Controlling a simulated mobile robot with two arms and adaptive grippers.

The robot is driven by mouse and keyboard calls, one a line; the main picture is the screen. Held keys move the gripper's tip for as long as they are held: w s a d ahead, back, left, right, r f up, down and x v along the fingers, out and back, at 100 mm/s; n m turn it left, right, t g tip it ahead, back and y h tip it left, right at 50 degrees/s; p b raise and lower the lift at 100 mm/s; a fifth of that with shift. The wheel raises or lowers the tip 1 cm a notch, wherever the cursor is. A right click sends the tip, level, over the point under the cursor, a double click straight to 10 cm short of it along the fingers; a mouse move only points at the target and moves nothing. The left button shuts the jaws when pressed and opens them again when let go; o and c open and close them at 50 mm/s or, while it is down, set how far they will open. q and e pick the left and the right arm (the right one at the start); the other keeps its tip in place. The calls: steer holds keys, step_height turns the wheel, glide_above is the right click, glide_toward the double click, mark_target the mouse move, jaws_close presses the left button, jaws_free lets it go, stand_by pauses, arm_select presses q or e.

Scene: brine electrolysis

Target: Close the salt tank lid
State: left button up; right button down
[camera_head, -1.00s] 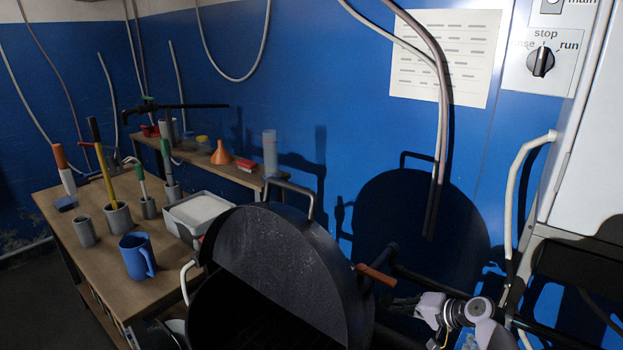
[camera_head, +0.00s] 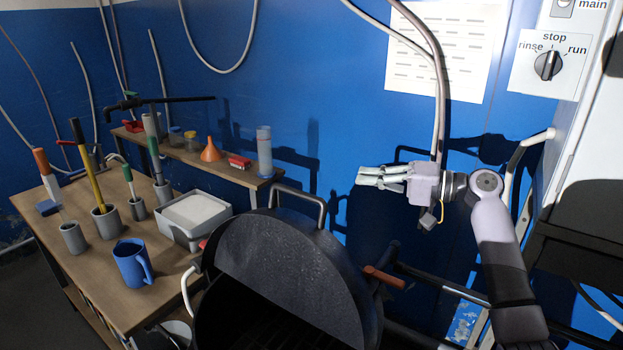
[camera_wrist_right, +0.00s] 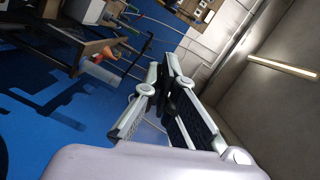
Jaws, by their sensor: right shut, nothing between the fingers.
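The salt tank is a dark, drum-like vessel (camera_head: 225,318) at the bottom centre of the head view. Its lid (camera_head: 295,265) stands raised, a dark half-round panel with a metal loop handle (camera_head: 305,200) at its top. An orange-brown grip (camera_head: 383,277) sticks out at the lid's right side. My right gripper (camera_head: 362,177) is shut and empty, to the right of the loop handle and apart from it, pointing left. It also shows in the right wrist view (camera_wrist_right: 165,75), with the tank out of sight there. My left gripper is not in view.
A wooden table (camera_head: 90,275) at left holds a blue mug (camera_head: 132,262), several grey cups with tools, and a white tray (camera_head: 190,240) close to the tank. A shelf behind carries an orange funnel (camera_head: 210,150). Hanging hoses (camera_head: 440,95) are near my right gripper.

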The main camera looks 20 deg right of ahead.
steer(key=w+a+f+p, duration=0.1)
steer(key=a+p, duration=0.2)
steer(key=a, duration=0.2)
steer(key=w+a+f+p, duration=0.1)
steer(key=w+a+p, duration=0.1)
steer(key=a, duration=0.3)
steer(key=shift+w+p, duration=0.25)
steer(key=shift+p, duration=0.35)
steer(key=shift+a, duration=0.1)
